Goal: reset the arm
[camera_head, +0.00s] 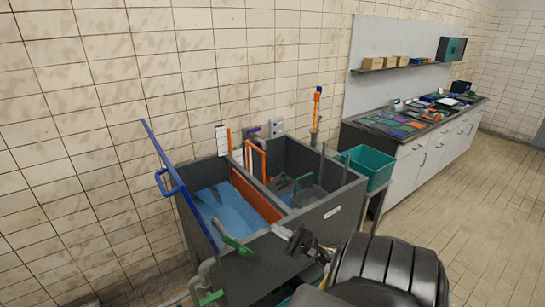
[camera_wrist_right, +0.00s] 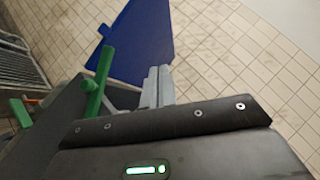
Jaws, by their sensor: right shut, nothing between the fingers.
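My right gripper (camera_head: 284,232) is at the front edge of a dark grey two-part tank (camera_head: 318,222), its light grey fingers shut and empty. In the right wrist view the closed fingers (camera_wrist_right: 157,86) stand just right of a green handle (camera_wrist_right: 98,80); I cannot tell whether they touch it. The green handle (camera_head: 236,246) also shows at the tank's front, left of the gripper. A blue panel (camera_head: 178,182) with a blue handle stands tilted at the tank's left side, and it shows in the wrist view too (camera_wrist_right: 140,38). My left gripper is not in view.
The tank's left part holds blue water (camera_head: 222,208), beside an orange divider (camera_head: 256,194). A teal bin (camera_head: 368,168) stands right of the tank. A counter (camera_head: 425,150) with coloured trays runs along the wall under a shelf (camera_head: 408,67). The tiled floor (camera_head: 485,220) at right is clear.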

